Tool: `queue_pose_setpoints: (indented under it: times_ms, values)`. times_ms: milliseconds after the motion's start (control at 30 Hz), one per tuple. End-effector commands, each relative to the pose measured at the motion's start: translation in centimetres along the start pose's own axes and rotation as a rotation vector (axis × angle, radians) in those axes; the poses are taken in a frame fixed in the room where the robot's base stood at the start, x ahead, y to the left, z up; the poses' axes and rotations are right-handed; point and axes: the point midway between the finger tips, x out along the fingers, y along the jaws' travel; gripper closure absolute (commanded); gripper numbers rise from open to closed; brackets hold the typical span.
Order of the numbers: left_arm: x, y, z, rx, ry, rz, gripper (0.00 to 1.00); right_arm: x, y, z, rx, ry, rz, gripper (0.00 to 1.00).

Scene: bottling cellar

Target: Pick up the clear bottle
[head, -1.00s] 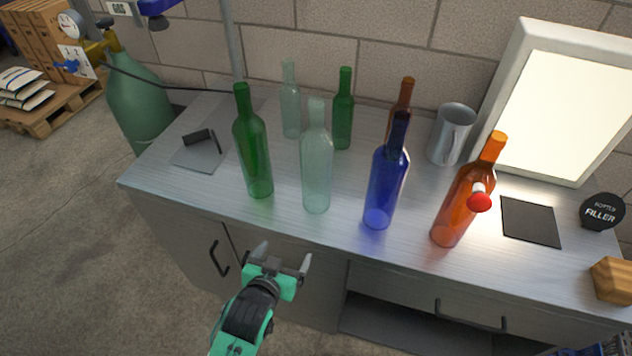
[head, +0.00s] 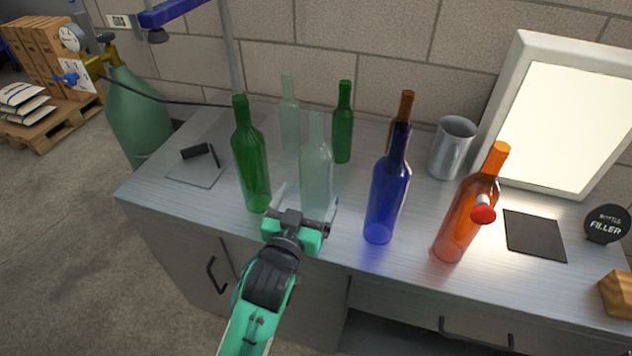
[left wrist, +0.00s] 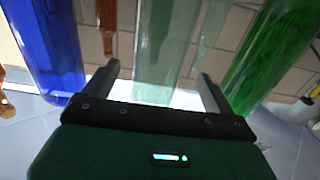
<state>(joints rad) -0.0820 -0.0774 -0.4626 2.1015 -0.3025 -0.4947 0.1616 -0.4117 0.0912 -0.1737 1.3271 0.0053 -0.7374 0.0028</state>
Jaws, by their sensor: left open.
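The clear bottle (head: 317,165), pale and see-through, stands upright in the front row between a green bottle (head: 250,160) and a blue bottle (head: 386,195). My left gripper (head: 305,203) is open at its lower part, one finger to each side in the picture. In the left wrist view, the clear bottle (left wrist: 163,45) shows between the open fingers (left wrist: 156,78); I cannot tell whether they touch it. A second pale bottle (head: 290,115) stands behind, and it shows beside the clear one in the left wrist view (left wrist: 212,28). My right gripper is not in view.
An orange bottle (head: 465,220) with a red knob (head: 483,214) before it stands at the right. Behind are another green bottle (head: 343,125), a brown bottle (head: 403,108) and a metal cup (head: 452,148). A lit panel (head: 570,125) leans at the wall.

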Motion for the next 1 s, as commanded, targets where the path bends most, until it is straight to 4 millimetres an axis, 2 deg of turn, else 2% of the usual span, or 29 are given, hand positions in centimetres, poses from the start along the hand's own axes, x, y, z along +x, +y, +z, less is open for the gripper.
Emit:
queue_pose_setpoints:
  times_ms: [167, 333, 500, 800, 1000]
  values:
    - [1.0, 0.0, 0.0, 0.000, 0.000, 0.000, 0.11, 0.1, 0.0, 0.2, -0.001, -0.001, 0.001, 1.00]
    - [3.4, 0.2, -0.1, 0.002, 0.000, 0.000, 0.11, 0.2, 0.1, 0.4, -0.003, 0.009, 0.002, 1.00]
    - [5.3, 0.2, 0.0, 0.001, -0.001, -0.001, 0.11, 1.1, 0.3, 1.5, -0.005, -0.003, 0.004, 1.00]
    - [5.7, 0.2, 0.1, 0.000, -0.001, -0.001, 0.11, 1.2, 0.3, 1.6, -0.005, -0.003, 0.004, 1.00]
    - [5.6, 0.2, 0.1, 0.000, -0.001, 0.000, 0.51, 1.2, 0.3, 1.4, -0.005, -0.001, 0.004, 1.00]
